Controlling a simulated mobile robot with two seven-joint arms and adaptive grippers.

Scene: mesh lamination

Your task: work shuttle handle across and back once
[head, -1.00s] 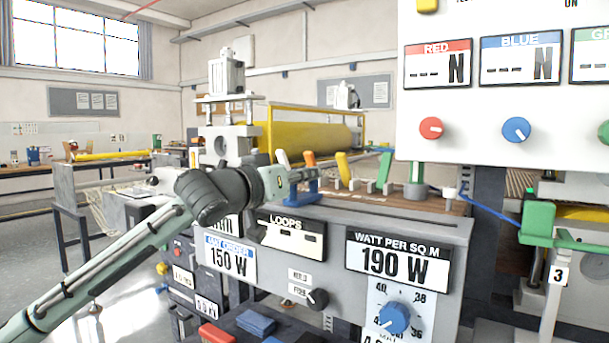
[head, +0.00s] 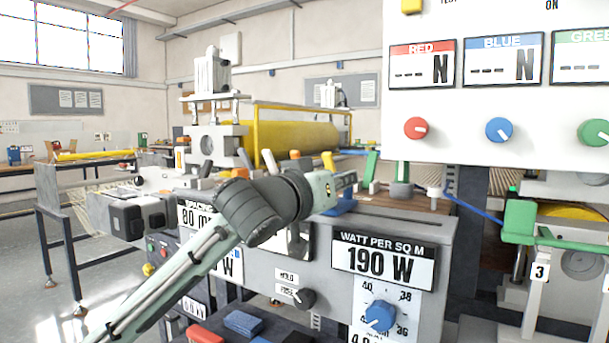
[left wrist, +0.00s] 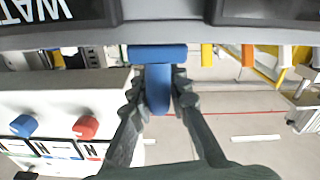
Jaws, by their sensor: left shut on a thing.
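The shuttle handle is a blue upright grip (left wrist: 158,92) with a wider blue base bar (left wrist: 150,54), seen in the left wrist view. My left gripper (left wrist: 159,90) is shut on the grip, one finger on each side. In the head view the left gripper (head: 338,188) is at the top edge of the grey console, above the "WATT PER SQ M" label. A small part of the blue handle (head: 345,206) shows past its fingers; the rest is hidden behind the gripper. My right gripper is not in view.
The grey console (head: 445,240) carries a blue dial (head: 380,317) and a black knob (head: 303,298) below my arm. Coloured levers stand behind the handle, including a green one (head: 373,166). A white control panel (head: 470,105) hangs at upper right, near the handle's right side.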

